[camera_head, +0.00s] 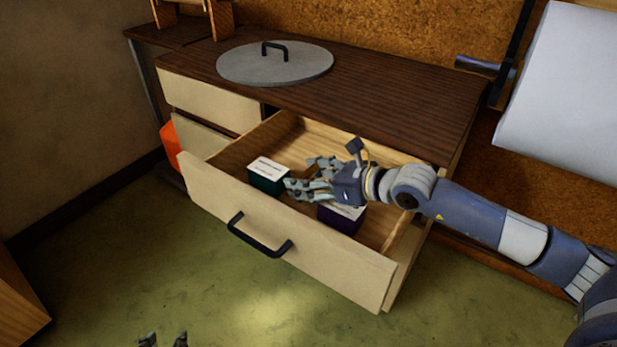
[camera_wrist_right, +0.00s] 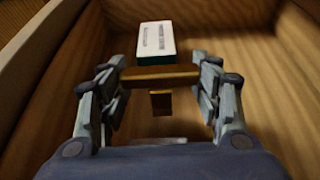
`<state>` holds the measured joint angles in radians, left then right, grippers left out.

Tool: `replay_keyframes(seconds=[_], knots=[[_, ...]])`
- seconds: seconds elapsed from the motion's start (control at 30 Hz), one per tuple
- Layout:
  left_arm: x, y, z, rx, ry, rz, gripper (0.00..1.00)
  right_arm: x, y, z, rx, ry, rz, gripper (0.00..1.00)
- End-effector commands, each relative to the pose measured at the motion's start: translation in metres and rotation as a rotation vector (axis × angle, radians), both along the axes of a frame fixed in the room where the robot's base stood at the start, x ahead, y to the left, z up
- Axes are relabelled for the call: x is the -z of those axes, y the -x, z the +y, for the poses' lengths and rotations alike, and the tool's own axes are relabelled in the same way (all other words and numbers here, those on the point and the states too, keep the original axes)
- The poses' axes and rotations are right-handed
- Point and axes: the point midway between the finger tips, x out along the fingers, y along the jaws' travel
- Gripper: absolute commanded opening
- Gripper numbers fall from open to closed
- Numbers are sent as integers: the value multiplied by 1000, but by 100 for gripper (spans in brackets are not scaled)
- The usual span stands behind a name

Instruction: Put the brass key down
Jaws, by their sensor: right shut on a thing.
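The brass key (camera_wrist_right: 160,77) is a T-shaped, brass-coloured piece in the right wrist view. Its wide bar spans the gap between the fingers of my right gripper (camera_wrist_right: 161,84), and its short stem points toward the palm. The right gripper is shut on it. In the head view my right gripper (camera_head: 308,176) is over the inside of the open drawer (camera_head: 290,228), and I cannot make out the key there. From my left gripper (camera_head: 164,340) only the fingertips show at the bottom edge, apart with nothing visible between them.
A teal box with a white top (camera_head: 268,177) stands in the drawer, left of the right gripper. A purple box (camera_head: 342,217) stands partly under that gripper. Bare drawer floor lies behind them. A grey lid (camera_head: 275,64) rests on the dark cabinet top (camera_head: 400,90).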

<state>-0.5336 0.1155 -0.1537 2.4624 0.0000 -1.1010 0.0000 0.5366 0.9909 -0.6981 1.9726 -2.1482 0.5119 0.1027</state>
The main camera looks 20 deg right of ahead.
Motion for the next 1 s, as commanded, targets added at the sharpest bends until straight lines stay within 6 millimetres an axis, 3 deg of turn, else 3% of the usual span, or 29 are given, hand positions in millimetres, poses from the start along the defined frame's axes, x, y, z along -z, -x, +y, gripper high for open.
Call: replay_keyframes(seconds=[0.83,0.87,0.9,0.93,1.0], knots=[[-15,-16,-7,9,24,-102,40,4,0,0,0,-1,-1,34],[-15,-16,-7,9,24,-102,40,4,0,0,0,0,0,61],[-15,-16,-7,9,24,-102,40,4,0,0,0,0,0,70],[-15,-16,-7,9,24,-102,40,4,0,0,0,0,0,77],[-15,-16,-7,9,24,-101,40,4,0,0,0,0,0,79]])
